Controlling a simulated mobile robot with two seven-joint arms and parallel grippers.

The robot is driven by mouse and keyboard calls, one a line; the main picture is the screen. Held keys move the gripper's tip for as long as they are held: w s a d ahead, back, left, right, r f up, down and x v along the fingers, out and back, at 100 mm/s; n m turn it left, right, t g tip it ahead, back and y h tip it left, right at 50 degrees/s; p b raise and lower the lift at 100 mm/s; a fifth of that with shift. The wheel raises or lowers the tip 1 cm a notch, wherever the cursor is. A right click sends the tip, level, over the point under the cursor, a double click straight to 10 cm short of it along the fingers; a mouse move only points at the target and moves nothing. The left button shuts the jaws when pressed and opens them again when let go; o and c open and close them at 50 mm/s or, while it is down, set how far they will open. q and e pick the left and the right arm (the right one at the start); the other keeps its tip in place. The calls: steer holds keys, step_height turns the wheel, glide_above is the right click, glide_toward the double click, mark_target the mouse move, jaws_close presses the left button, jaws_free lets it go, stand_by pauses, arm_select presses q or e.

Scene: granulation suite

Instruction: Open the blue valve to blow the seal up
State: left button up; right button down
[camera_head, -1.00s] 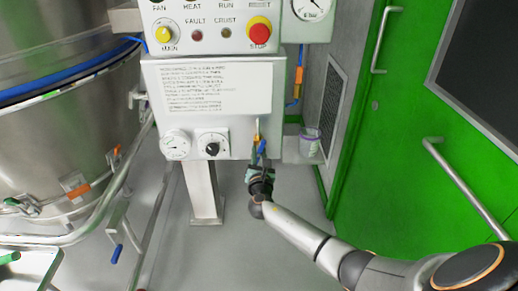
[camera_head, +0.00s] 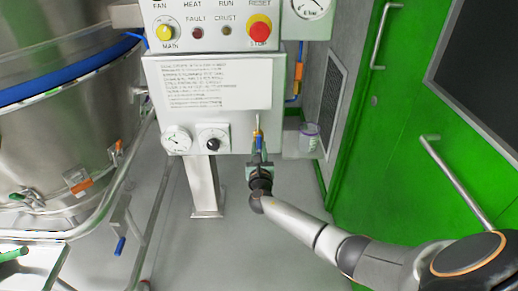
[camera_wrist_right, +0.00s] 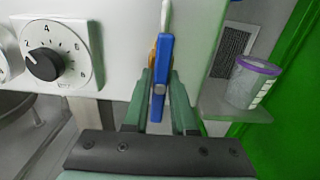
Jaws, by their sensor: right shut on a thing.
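The blue valve (camera_head: 258,143) is a small blue lever on a brass-coloured fitting below the right part of the white control box. In the right wrist view the blue lever (camera_wrist_right: 161,62) stands upright in the picture, between my green fingers. My right gripper (camera_head: 259,160) is shut on the lever from below; its fingers also show in the wrist view (camera_wrist_right: 159,95), one on each side. The lever's lower end is between the fingers. My left gripper is not in view.
A round gauge (camera_head: 176,140) and a black-knobbed dial (camera_head: 212,141) sit left of the valve. A clear cup with a purple rim (camera_head: 308,138) stands on a small shelf just right. A steel vessel (camera_head: 62,140) is at left, a green door (camera_head: 395,150) at right.

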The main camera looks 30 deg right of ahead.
steer(key=shift+f, duration=0.1)
steer(key=c, duration=0.7)
jaws_free()
steer(key=shift+s+a, duration=0.1)
steer(key=shift+s, duration=0.05)
steer(key=shift+s+a, duration=0.2)
steer(key=shift+s, duration=0.1)
steer(key=p+v, duration=0.3)
steer(key=v, duration=0.8)
steer(key=shift+s+a, duration=0.1)
steer(key=shift+s, duration=0.2)
